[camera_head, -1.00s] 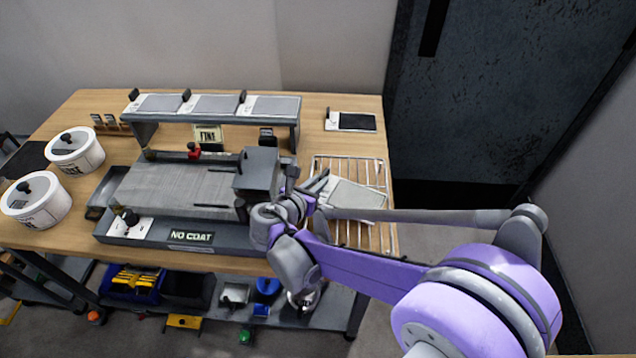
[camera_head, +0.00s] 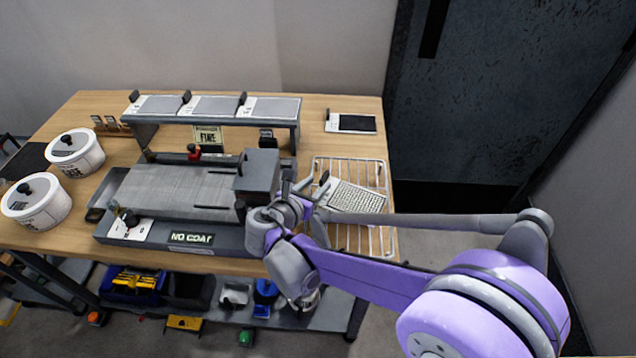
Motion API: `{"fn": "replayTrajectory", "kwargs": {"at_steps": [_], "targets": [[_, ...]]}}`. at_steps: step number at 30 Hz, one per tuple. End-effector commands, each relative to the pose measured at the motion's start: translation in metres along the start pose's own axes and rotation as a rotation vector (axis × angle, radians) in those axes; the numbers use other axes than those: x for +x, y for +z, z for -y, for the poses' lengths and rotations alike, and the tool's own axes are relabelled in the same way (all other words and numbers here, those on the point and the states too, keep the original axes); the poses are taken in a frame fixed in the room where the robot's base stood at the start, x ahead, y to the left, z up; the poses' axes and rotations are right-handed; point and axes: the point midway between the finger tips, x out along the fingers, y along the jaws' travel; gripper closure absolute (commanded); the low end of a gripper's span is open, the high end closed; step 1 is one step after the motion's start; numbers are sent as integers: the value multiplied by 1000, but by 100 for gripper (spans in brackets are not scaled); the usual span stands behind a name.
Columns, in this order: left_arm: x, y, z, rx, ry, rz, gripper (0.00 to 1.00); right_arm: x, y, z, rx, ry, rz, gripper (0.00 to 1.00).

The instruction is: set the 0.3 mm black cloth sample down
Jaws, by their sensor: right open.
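A pale sheet-like sample (camera_head: 357,197) with a fine grid pattern lies on the wire rack at the right of the table. My right gripper (camera_head: 321,190) is open at the sample's left end, low over the rack. I cannot tell whether its fingers still touch the sample. A white card with a black panel (camera_head: 357,123) lies flat on the table behind the rack. No thickness marking is readable on either, so I cannot tell which is the 0.3 mm black cloth sample. My left gripper is not in view.
The wire rack (camera_head: 380,172) has bare bars around the sample. A grey coating machine (camera_head: 165,185) with a "NO COAT" sign stands to its left, below a raised shelf (camera_head: 146,117) with several pale panels. Two white lidded pots (camera_head: 77,160) stand at far left.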

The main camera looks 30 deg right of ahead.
Motion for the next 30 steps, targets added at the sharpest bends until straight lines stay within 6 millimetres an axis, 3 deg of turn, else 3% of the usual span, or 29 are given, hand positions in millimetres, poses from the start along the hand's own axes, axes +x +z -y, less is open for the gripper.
{"fn": "replayTrajectory", "kwargs": {"at_steps": [9, 15, 30], "targets": [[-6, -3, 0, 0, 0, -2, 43, -70, 0, -1, -2, 6, 0, 56], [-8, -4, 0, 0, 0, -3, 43, -98, 0, 0, -1, 3, 0, 56], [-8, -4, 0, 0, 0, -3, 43, -107, 0, 0, 0, 0, 1, 56]]}}
